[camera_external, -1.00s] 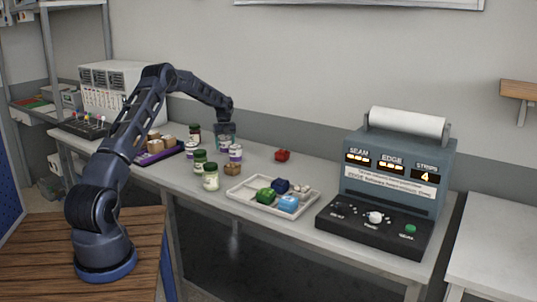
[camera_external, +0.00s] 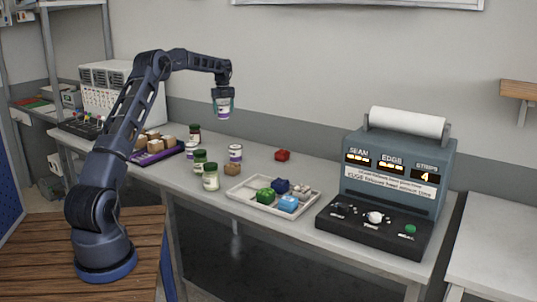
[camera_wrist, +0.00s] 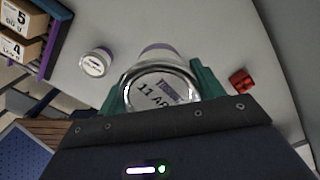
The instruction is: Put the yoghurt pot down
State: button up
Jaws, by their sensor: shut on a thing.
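My gripper (camera_external: 223,98) is shut on a white yoghurt pot with a purple band (camera_external: 223,113) and holds it upright in the air, clear above the bench. In the wrist view the pot's lid (camera_wrist: 160,93), with printed writing on it, sits between the green fingers. A similar pot (camera_external: 235,153) stands on the bench to the lower right of the held one. Another pot (camera_external: 190,150) stands to the left, partly hidden by a jar.
Green-lidded jars (camera_external: 211,178) (camera_external: 199,161) and a brown cube (camera_external: 232,169) stand near the front edge. A purple tray (camera_external: 160,155) holds boxes. A light tray (camera_external: 240,192) holds coloured pieces. A red block (camera_external: 282,155) lies behind. The bench behind the pots looks clear.

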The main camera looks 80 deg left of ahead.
jog(key=shift+w+r, duration=0.1)
jog(key=shift+r, duration=0.35)
jog(key=w+d+n, duration=0.1)
jog(key=w+d, duration=0.6)
jog(key=d, duration=0.4)
jog(key=w+d, duration=0.7)
jog(key=d, duration=0.5)
jog(key=f, duration=1.9)
jog(key=shift+a+f, duration=0.1)
jog(key=shift+a, duration=0.1)
jog(key=shift+f, duration=0.15)
jog(key=o, duration=1.1)
jog(key=shift+c, duration=0.2)
